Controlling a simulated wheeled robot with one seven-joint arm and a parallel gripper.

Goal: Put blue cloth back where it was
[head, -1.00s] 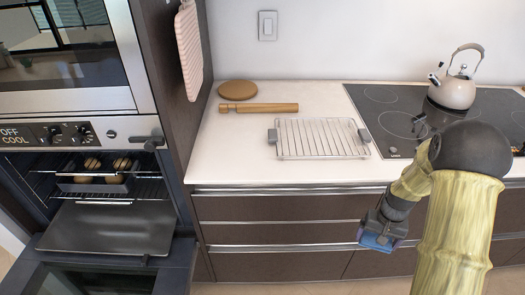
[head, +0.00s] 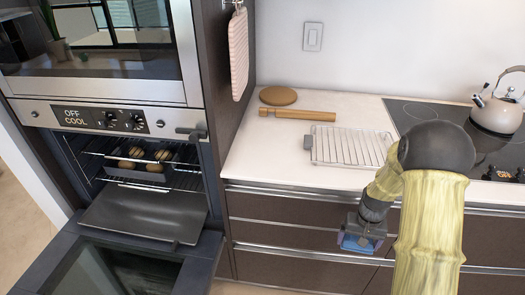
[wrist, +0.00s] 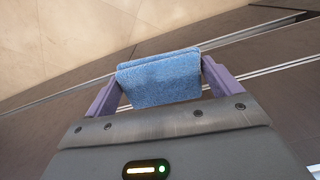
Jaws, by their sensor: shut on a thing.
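My gripper (head: 360,243) is in front of the drawers below the counter, right of the open lower oven. It is shut on the blue cloth (wrist: 160,77), which is folded and held between the two purple fingers in the wrist view. In the head view only a small blue part of the cloth (head: 355,244) shows under the gripper. The cloth hangs clear of the counter and the floor.
The lower oven's door (head: 110,265) is folded down, with a tray of round brown items (head: 145,160) inside.

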